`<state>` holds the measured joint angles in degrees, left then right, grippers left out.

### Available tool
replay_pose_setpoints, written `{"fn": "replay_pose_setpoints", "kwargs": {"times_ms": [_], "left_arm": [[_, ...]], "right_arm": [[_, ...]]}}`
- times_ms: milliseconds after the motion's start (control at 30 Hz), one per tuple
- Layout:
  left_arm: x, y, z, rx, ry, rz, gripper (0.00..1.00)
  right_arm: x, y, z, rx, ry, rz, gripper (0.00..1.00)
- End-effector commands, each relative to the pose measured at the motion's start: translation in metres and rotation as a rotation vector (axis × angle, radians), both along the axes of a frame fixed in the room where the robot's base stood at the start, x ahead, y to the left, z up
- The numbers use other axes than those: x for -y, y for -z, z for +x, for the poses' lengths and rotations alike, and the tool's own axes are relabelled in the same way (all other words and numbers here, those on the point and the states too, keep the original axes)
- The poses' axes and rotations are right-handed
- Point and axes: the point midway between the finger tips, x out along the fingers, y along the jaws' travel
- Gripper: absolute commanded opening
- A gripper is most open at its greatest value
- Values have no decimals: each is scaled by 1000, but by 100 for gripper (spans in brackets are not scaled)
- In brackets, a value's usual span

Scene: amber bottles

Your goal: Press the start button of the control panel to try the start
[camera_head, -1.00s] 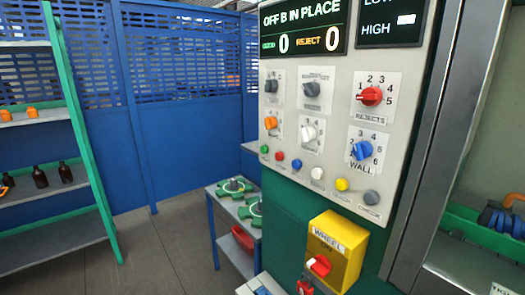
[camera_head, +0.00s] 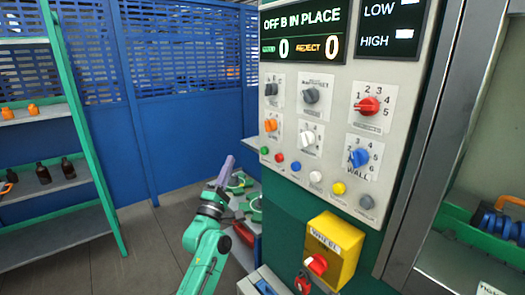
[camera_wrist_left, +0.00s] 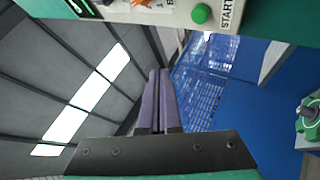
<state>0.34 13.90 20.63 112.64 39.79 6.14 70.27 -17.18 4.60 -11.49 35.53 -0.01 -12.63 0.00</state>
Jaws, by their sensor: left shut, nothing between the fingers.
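The control panel (camera_head: 343,112) is a light grey upright board with displays, knobs and a slanting row of coloured buttons. The green start button (camera_head: 264,151) is at the left end of that row. In the left wrist view the green button (camera_wrist_left: 201,13) shows at the top edge beside the word START. My left gripper (camera_head: 229,160) is shut and empty, its purple fingers pointing up, left of the panel and apart from the button. Its fingers (camera_wrist_left: 159,73) lie together in the wrist view, below the button in the picture. My right gripper is out of view.
A yellow WHEEL box (camera_head: 335,248) with a red knob sticks out below the panel. A low table (camera_head: 247,257) with green fixtures stands behind my left arm. A green-framed shelf (camera_head: 58,186) holds dark bottles at left. Floor between is clear.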

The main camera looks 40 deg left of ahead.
Motion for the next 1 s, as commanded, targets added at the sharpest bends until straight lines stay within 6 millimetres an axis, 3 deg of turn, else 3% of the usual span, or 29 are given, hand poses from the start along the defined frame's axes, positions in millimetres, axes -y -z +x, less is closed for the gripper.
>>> {"fn": "replay_pose_setpoints", "kwargs": {"times_ms": [367,800,1000], "left_arm": [[1,2,6,-3,-2,0,0],[19,3,65,-3,0,0,0],[25,3,82,-4,-1,1,0]], "right_arm": [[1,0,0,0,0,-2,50],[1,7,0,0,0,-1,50],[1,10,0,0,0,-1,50]]}}
